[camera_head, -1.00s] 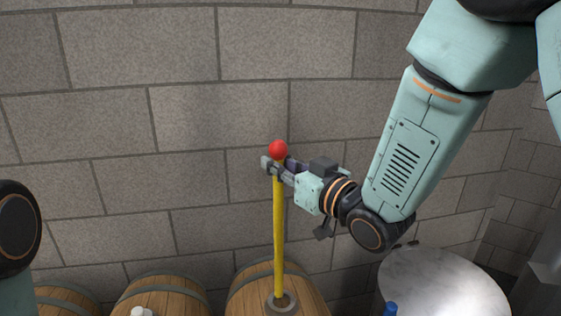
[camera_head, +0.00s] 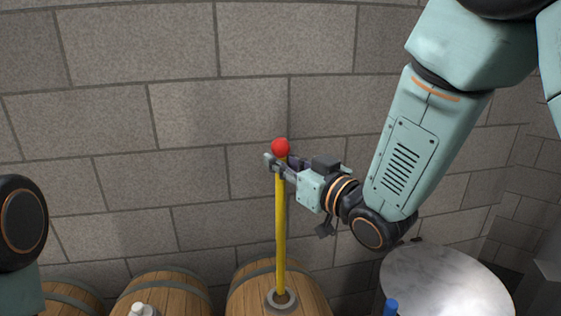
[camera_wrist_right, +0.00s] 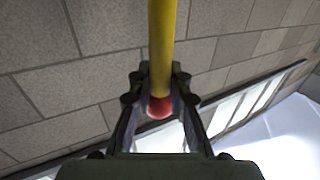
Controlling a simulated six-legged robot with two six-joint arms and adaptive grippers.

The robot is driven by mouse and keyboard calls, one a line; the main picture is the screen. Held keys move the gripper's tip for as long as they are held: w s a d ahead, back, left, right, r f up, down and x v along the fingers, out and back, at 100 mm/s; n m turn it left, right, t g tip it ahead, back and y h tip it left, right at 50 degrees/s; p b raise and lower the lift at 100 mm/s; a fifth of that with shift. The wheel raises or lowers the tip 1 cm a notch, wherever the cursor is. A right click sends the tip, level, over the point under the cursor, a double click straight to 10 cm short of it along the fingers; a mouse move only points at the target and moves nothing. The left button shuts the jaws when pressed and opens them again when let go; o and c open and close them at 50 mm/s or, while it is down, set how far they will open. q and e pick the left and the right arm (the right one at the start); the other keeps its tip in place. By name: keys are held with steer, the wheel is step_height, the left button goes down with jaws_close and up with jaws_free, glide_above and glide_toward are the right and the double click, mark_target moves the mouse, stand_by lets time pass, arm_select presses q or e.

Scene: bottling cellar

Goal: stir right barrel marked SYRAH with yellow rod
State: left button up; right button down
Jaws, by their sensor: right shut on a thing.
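The yellow rod (camera_head: 281,225) stands nearly upright with a red ball (camera_head: 281,147) on its top. Its lower end goes into the round grey-rimmed opening of the right barrel (camera_head: 312,302). How deep it reaches is hidden. No SYRAH marking shows in these frames. My right gripper (camera_head: 279,166) is shut on the rod just below the red ball. In the right wrist view the rod (camera_wrist_right: 162,45) and the ball (camera_wrist_right: 160,106) lie between the fingers (camera_wrist_right: 160,95). My left gripper is not in view.
A middle barrel (camera_head: 165,290) and a left barrel (camera_head: 70,298) stand in a row to the left. A white object (camera_head: 143,309) is on the middle barrel. A round marble-like table (camera_head: 445,280) with a blue object (camera_head: 391,307) is at the right. A block wall (camera_head: 150,110) stands behind.

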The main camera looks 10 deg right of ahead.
mark_target(285, 181)
steer(key=shift+d, duration=0.1)
steer(key=shift+d+f+b, duration=0.15)
steer(key=shift+f+b, duration=1.3)
steer(key=shift+f, duration=0.35)
steer(key=shift+a, duration=0.2)
